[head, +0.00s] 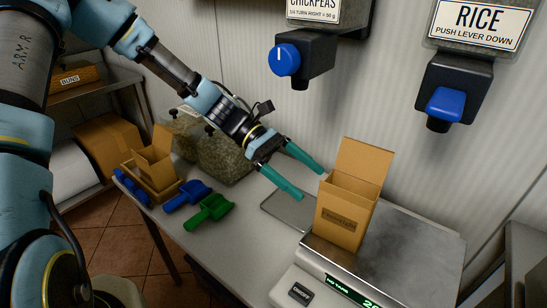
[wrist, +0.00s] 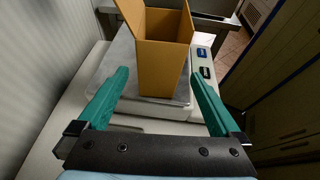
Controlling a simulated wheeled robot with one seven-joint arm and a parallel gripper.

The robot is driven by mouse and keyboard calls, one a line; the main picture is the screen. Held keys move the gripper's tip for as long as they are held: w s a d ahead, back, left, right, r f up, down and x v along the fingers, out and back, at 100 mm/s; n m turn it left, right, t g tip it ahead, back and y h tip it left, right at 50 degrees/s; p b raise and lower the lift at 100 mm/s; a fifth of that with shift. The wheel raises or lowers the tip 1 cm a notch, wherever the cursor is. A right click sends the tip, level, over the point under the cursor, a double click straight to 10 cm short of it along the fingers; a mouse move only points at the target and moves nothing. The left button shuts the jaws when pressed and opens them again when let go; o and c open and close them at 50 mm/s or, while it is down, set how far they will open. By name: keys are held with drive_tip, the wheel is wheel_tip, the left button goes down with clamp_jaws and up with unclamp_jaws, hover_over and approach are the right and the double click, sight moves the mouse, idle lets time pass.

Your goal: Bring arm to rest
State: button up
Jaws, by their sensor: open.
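My gripper (head: 296,172) is open, its two green fingers apart and empty, at the end of my arm above the counter. It points toward a tall open cardboard box (head: 343,213) that stands upright on the metal plate of a scale (head: 395,265). The box is just beyond the fingertips in the head view. In the wrist view the box (wrist: 163,65) shows ahead between the green fingers (wrist: 160,100), with a visible gap on each side. The scale's lit green display is partly cut off at the bottom of the head view.
The rice dispenser (head: 455,90) and chickpeas dispenser (head: 304,56) hang on the wall above. Blue (head: 187,195) and green (head: 209,212) scoops, a small crate (head: 163,190) with cardboard boxes, and a clear container (head: 224,158) occupy the counter's left. A metal tray (head: 288,208) lies beside the scale.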

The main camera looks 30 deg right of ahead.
drive_tip(key=w+a+m+t+y, duration=0.1)
drive_tip(key=w+a+t, duration=0.3)
drive_tip(key=a, duration=0.5)
drive_tip(key=w+a+f+m+t+y, duration=0.1)
drive_tip(key=w+a+m+t, duration=0.15)
drive_tip(key=w+a, duration=0.5)
drive_tip(key=w+a+m+t+y, duration=0.15)
drive_tip(key=w+a+t, duration=0.25)
drive_tip(key=a, duration=0.6)
drive_tip(key=w+a+r+t+y, duration=0.1)
drive_tip(key=w+a+r+t, duration=0.1)
drive_tip(key=a, duration=0.9)
wheel_tip(320, 180, up, 3)
drive_tip(key=shift+a+f+m+t, duration=0.2)
drive_tip(key=shift+a+m+t, duration=0.1)
drive_tip(key=shift+t, duration=0.45)
drive_tip(key=shift+d, duration=0.1)
drive_tip(key=shift+c, duration=0.3)
